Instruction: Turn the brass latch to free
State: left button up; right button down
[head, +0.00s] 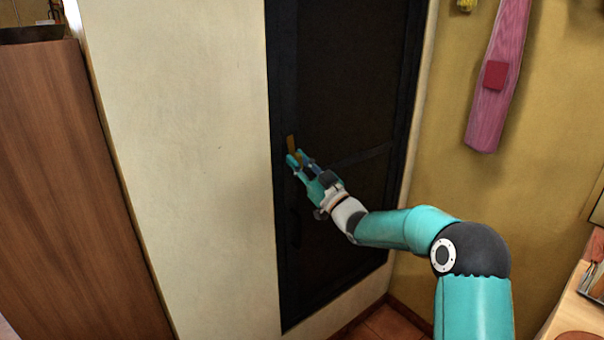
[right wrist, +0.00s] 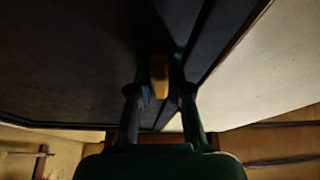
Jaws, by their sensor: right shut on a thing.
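The brass latch (head: 291,143) is a small yellow-brown bar near the left edge of a dark door (head: 345,90) in the head view. It stands nearly upright with a slight tilt. My right gripper (head: 299,160) is at the latch, with its teal fingers on either side of the lower part. In the right wrist view the latch (right wrist: 159,76) sits between the two fingertips of the gripper (right wrist: 160,90), which is shut on it. The fingers hide part of the latch. My left gripper is not in view.
A cream wall (head: 185,120) lies left of the door, with a brown wooden cabinet (head: 75,200) further left. A dark handle (head: 296,225) is below the latch. A pink board (head: 494,95) hangs on the yellow wall at right. A wooden counter (head: 578,315) is at lower right.

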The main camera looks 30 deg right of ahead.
jog(key=shift+a+f+m+h+b, duration=0.15)
jog(key=shift+m+h+b, duration=0.55)
jog(key=shift+m, duration=0.7)
jog(key=c, duration=1.1)
grip_release()
jog(key=shift+c, duration=0.2)
jog(key=v, duration=1.2)
